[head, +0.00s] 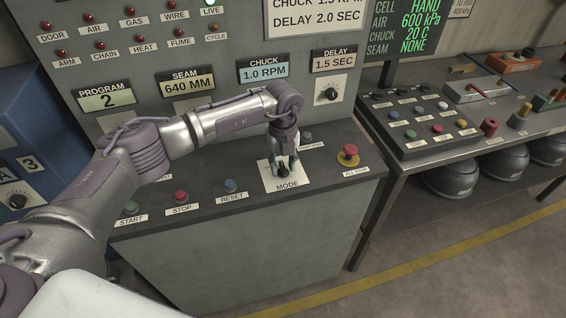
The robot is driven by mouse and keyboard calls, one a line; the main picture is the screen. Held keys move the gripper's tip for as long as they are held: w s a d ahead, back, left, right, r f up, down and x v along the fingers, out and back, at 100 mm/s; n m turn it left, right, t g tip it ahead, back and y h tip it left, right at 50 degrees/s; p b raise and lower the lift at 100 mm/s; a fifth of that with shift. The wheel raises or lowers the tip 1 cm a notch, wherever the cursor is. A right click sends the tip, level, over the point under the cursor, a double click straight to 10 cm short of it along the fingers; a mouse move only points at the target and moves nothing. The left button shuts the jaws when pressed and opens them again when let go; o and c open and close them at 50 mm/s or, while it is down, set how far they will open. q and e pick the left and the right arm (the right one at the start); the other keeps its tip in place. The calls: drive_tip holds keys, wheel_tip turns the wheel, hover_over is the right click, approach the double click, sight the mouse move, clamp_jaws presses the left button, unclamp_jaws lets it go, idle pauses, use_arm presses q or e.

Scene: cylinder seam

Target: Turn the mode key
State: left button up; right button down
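The mode key (283,172) is a small dark switch on a white plate (299,180) labelled MODE, on the sloped console top. My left arm reaches in from the left, and my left gripper (284,168) points down right over the key. Its fingers stand around or just above the key and hide most of it. I cannot tell whether they touch it or how far they are closed. My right gripper is not in view.
Start (131,208), stop (181,196) and reset (230,185) buttons sit left of the key. A red stop knob (348,153) on a yellow base stands right of it. The upright panel (215,50) rises behind. A side bench (479,138) holds a button box.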

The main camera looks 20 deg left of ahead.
use_arm(q)
clamp_jaws()
drive_tip(key=m+b, duration=0.3)
drive_tip(key=shift+f+m+b, duration=0.15)
drive_tip(key=shift+m+b, duration=1.2)
drive_tip(key=shift+m, duration=0.25)
drive_tip(key=shift+r+m+b, duration=0.2)
drive_tip(key=shift+m+b, duration=0.75)
drive_tip(key=shift+m, duration=0.45)
unclamp_jaws()
